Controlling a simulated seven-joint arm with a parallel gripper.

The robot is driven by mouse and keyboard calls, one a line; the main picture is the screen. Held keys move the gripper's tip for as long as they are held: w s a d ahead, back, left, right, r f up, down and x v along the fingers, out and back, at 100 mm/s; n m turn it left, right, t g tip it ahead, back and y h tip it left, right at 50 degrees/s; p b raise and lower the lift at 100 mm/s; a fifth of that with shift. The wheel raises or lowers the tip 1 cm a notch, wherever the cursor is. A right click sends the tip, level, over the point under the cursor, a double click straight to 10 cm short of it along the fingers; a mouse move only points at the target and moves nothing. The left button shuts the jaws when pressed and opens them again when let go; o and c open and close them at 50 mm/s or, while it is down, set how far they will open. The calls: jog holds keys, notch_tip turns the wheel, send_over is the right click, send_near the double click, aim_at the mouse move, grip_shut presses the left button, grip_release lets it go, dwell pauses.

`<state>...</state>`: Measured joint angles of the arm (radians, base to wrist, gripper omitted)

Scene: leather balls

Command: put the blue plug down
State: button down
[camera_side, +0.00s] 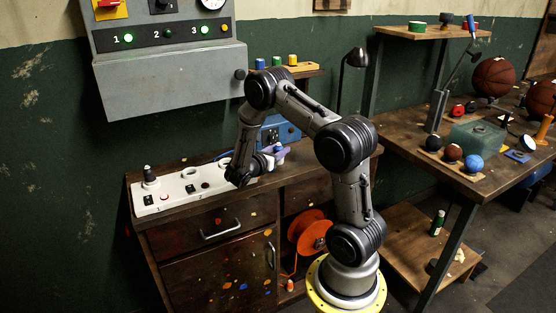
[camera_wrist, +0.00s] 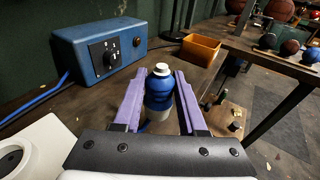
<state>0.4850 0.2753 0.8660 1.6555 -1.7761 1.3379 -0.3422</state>
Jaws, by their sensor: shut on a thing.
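My gripper (camera_wrist: 160,88) has purple fingers that are closed on both sides of the blue plug (camera_wrist: 159,92). The plug is a blue cylinder with a white tip at its upper end in the wrist view. In the side view my gripper (camera_side: 273,155) is over the right part of the wooden workbench, just right of the white socket strip (camera_side: 173,200). The plug cannot be made out there. I cannot tell whether its lower end touches the bench. The strip's near end (camera_wrist: 35,150) shows at lower left in the wrist view.
A blue box with a dial (camera_wrist: 103,48) stands beside the plug, with an orange tray (camera_wrist: 200,48) behind. A black plug (camera_side: 149,175) stands at the strip's left end. Bare bench top lies around the plug; its right edge drops off to a lower shelf (camera_wrist: 226,118).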

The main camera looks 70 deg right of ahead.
jog(key=shift+w+d+f, duration=0.2)
jog(key=shift+d+f, duration=0.05)
jog(key=shift+f, duration=0.15)
jog(key=shift+d+f, duration=0.1)
jog(key=shift+f, duration=1.45)
jog(key=shift+f, duration=0.1)
jog(key=shift+c, duration=2.3)
grip_release()
